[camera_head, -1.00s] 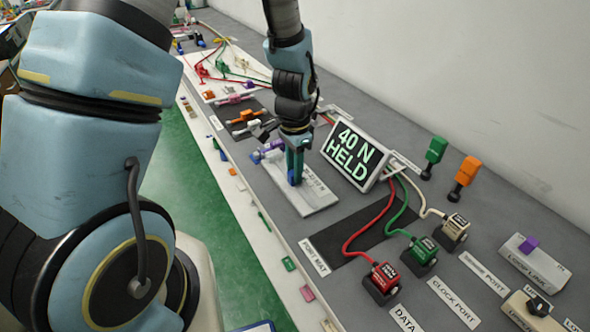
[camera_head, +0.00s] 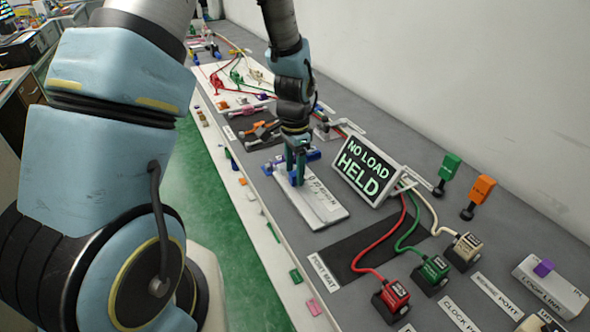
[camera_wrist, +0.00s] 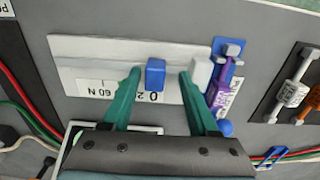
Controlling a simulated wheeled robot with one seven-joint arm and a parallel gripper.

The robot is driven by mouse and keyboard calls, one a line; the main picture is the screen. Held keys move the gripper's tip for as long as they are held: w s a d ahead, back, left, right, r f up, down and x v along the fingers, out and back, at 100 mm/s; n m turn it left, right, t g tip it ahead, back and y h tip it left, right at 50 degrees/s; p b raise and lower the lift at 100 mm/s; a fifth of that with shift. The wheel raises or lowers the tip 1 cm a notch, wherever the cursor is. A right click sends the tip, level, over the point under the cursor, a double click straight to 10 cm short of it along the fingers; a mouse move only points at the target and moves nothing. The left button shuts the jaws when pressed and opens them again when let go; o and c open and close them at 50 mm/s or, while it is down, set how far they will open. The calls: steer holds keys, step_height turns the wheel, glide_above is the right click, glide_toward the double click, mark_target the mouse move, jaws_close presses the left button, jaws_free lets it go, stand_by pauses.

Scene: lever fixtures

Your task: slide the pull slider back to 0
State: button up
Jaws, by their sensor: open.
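The pull slider is a blue block (camera_wrist: 155,76) on a pale plate (camera_wrist: 95,52) with a printed scale. In the wrist view it stands just above the 0 mark, with 60 N to the left. My gripper (camera_wrist: 160,78) is open, with one green finger on each side of the blue block and a gap visible on both sides. A white block sits at the plate's right end, beyond the right finger. In the head view my gripper (camera_head: 297,168) is down at the far part of the plate (camera_head: 322,208). The tilted display (camera_head: 367,168) reads "NO LOAD HELD".
A purple and blue fixture (camera_wrist: 222,80) stands close beside the plate's right end. Red, green and white cables run from the display to red (camera_head: 391,298), green (camera_head: 432,272) and cream (camera_head: 464,250) plugs. Green and orange levers stand near the wall.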

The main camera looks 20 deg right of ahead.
mark_target(295, 172)
step_height(295, 172, up, 11)
steer(key=b, duration=0.2)
stand_by(0.5)
steer(key=shift+f, duration=0.1)
steer(key=s+a+r+n, duration=0.1)
steer(key=s+a+n, duration=0.1)
steer(key=a+n, duration=0.5)
steer(key=s+a+n+t, duration=0.1)
steer(key=a+n, duration=0.6)
steer(key=a, duration=1)
steer(key=shift+s+a+r+n+t, duration=0.15)
steer(key=shift+s+r+n+t, duration=0.2)
steer(key=shift+s, duration=0.45)
